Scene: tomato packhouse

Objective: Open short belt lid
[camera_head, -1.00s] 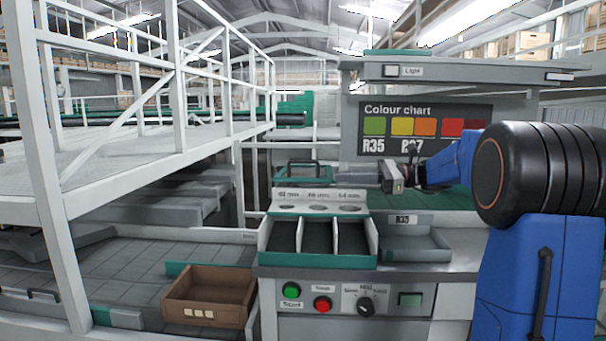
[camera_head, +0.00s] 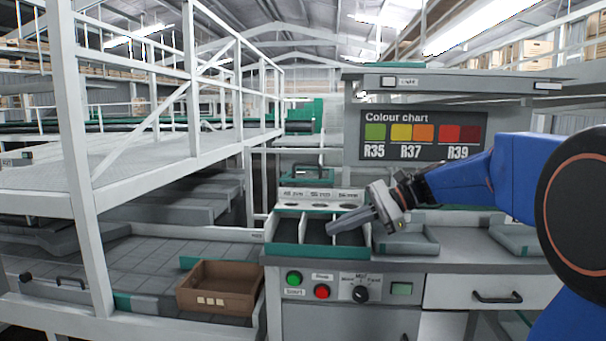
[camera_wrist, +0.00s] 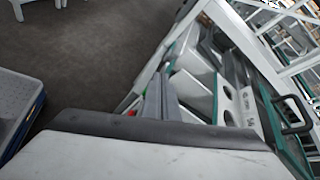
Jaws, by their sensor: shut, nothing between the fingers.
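No part in view is labelled as the short belt lid, so I cannot tell which it is. A green-framed part with a raised handle (camera_head: 308,169) stands behind the three-compartment tray (camera_head: 318,251) in the head view. A dark handle on a green edge also shows at the right of the wrist view (camera_wrist: 297,115). My gripper (camera_head: 330,229) is shut and empty. In the head view it appears in front of the tray's right part, fingers pointing left and slightly down, apart from the raised handle. Whether it touches the tray is unclear.
A brown box (camera_head: 217,289) sits on the grey tiled surface (camera_head: 140,262) at the lower left. Green and red buttons and a knob line the bench front (camera_head: 340,287). White railings (camera_head: 78,130) rise at the left. A grey tray (camera_head: 405,242) lies right of my gripper.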

